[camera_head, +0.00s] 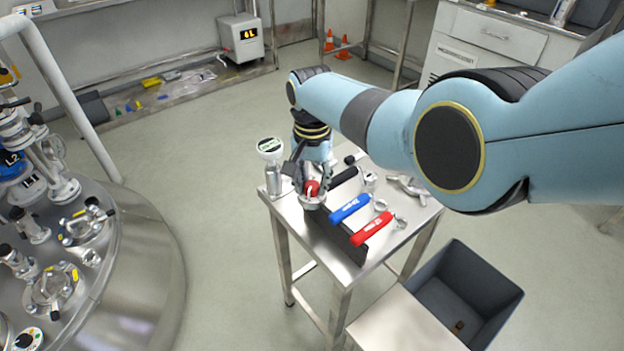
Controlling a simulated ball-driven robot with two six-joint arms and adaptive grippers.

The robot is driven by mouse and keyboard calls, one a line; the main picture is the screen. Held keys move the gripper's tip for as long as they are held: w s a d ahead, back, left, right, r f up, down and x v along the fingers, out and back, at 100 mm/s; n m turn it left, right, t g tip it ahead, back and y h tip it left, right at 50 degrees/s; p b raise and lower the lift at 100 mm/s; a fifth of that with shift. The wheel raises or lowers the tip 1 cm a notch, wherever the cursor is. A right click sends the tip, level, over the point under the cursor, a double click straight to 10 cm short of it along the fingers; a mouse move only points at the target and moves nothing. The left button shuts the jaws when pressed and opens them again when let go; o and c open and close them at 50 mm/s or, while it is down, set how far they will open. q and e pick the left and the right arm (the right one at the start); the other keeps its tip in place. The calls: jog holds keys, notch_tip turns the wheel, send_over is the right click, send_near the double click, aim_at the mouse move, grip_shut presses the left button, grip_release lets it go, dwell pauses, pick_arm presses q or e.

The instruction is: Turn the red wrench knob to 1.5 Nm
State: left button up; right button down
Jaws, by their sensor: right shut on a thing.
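My right gripper (304,178) reaches down over the left part of the small steel table (345,280). It is shut on a red knob (311,188). The gripper's fingers hide part of the knob, and its scale setting is too small to read. A red-handled wrench (372,229) lies to the right of the gripper on a dark rack (333,240). A blue-handled wrench (349,208) lies beside it, with a black handle (343,177) behind. My left gripper is not in view.
A grey metal tool (408,187) lies at the right. A grey bin (468,290) stands in front. The round steel vessel (150,265) is at left, with floor between.

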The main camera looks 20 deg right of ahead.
aim_at(312, 185)
dwell(0.3)
jog(key=c, duration=0.9)
grip_release()
jog(key=shift+c, duration=0.2)
notch_tip(312, 185, up, 12)
jog(key=shift+f, duration=0.1)
